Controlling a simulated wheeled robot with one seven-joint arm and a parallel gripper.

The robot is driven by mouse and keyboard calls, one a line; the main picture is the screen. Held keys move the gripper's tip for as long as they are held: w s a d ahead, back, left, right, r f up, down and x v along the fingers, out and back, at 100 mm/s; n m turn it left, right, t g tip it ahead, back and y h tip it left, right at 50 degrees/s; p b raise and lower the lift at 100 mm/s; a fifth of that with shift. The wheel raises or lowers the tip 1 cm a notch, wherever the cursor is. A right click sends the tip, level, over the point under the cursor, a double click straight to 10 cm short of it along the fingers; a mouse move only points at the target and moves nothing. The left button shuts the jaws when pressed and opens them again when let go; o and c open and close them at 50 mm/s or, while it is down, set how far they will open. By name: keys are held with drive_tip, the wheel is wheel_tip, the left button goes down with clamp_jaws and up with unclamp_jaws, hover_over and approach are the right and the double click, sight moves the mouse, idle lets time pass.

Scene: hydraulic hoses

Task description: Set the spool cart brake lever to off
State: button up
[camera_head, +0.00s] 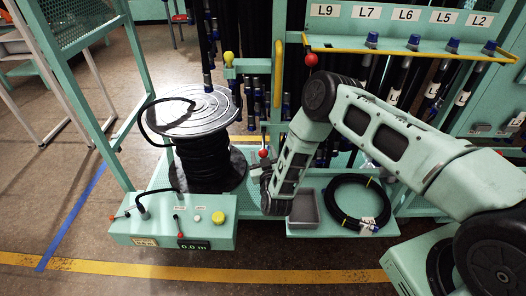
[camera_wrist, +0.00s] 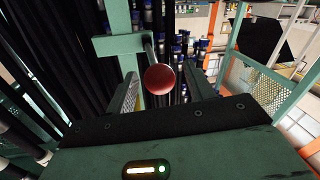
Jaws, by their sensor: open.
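A lever with a red ball knob (camera_head: 263,153) stands right of the large hose spool (camera_head: 203,160) in the head view. In the wrist view a red ball knob (camera_wrist: 160,79) on a pale rod shows in front of a green post and crossbar, between my fingers. It seems to be the same knob; no brake label is readable. My gripper (camera_head: 262,172) is open, close to the knob in the head view. In the wrist view the fingers of my gripper (camera_wrist: 162,92) lie either side of the ball, with gaps; contact cannot be told.
A control box (camera_head: 172,232) with small levers and a display stands below the spool. A grey tray (camera_head: 304,208) and a coiled black hose (camera_head: 358,200) lie right of my gripper. Hanging hoses crowd behind. Another red ball (camera_head: 311,60) and a yellow ball (camera_head: 228,57) are higher up.

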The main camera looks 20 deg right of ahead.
sight(263, 147)
drive_tip(key=shift+w, duration=0.5)
clamp_jaws()
drive_tip(key=shift+r+g+p, duration=0.6)
drive_tip(key=shift+r+p, duration=0.4)
drive_tip(key=shift+r, duration=0.05)
drive_tip(key=r+g+p, duration=0.1)
drive_tip(key=w+r+g+p, duration=0.1)
drive_tip(key=r+g, duration=0.1)
drive_tip(key=w+r+m+g+y+p, duration=0.1)
drive_tip(key=r, duration=0.1)
drive_tip(key=shift+d+r+g, duration=0.2)
drive_tip(key=shift+d+g, duration=0.1)
drive_tip(key=shift+d, duration=0.1)
drive_tip(key=w+r, duration=0.1)
drive_tip(key=w+d+r+b, duration=0.1)
drive_tip(key=w+r, duration=0.1)
drive_tip(key=shift+w+d+r+b, duration=0.25)
drive_tip(key=shift+w+r+b, duration=0.35)
drive_tip(key=shift+w+b, duration=0.15)
drive_tip(key=shift+w, duration=0.1)
drive_tip(key=shift+d, duration=0.1)
